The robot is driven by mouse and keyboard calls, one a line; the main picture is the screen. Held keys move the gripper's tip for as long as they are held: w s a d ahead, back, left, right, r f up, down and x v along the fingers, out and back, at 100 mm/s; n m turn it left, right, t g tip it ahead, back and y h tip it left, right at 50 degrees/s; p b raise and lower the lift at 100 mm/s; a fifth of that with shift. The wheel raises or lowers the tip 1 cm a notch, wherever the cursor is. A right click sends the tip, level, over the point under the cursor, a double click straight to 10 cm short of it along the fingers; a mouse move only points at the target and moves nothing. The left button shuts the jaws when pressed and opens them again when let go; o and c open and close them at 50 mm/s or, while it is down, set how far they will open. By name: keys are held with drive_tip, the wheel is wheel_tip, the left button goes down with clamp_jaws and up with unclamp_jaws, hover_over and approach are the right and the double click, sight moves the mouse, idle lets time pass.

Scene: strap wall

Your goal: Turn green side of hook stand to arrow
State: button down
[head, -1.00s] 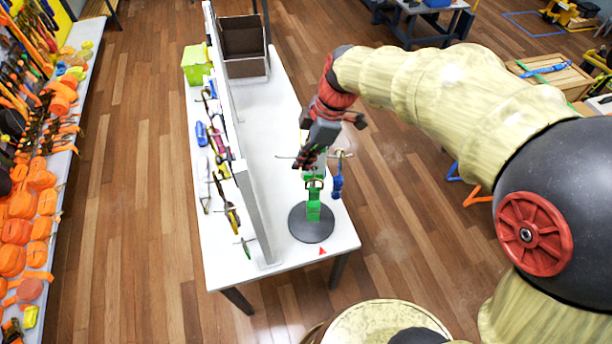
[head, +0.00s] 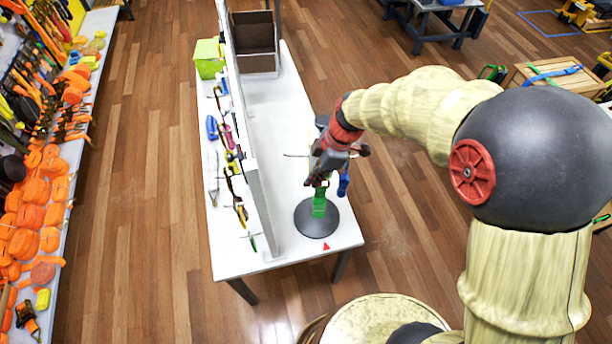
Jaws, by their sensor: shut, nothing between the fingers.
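The hook stand has a round dark base (head: 311,222) near the front end of the white table. A green part (head: 319,205) rises over the base on the side toward the red arrow (head: 326,246), a small triangle on the tabletop. A blue item (head: 343,182) hangs on the stand's right side. My gripper (head: 316,178) is shut and empty at the stand's upper part, above the green part. It hides much of the post and hooks, and I cannot tell whether it touches them.
A white upright panel (head: 257,195) with tools and straps hanging on it stands left of the stand. A brown open box (head: 253,45) and a green bin (head: 208,58) are at the far end. The tabletop between box and stand is clear.

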idle(0.4)
drive_tip(key=d+b, duration=0.1)
drive_tip(key=b, duration=0.1)
drive_tip(key=d+n+b, duration=0.1)
drive_tip(key=b, duration=0.1)
drive_tip(key=shift+s+d+f+n+b, duration=0.1)
drive_tip(key=shift+d+f+n+b, duration=0.1)
drive_tip(key=shift+d+n+b, duration=0.15)
drive_tip(key=shift+d+r, duration=0.1)
drive_tip(key=shift+r, duration=0.1)
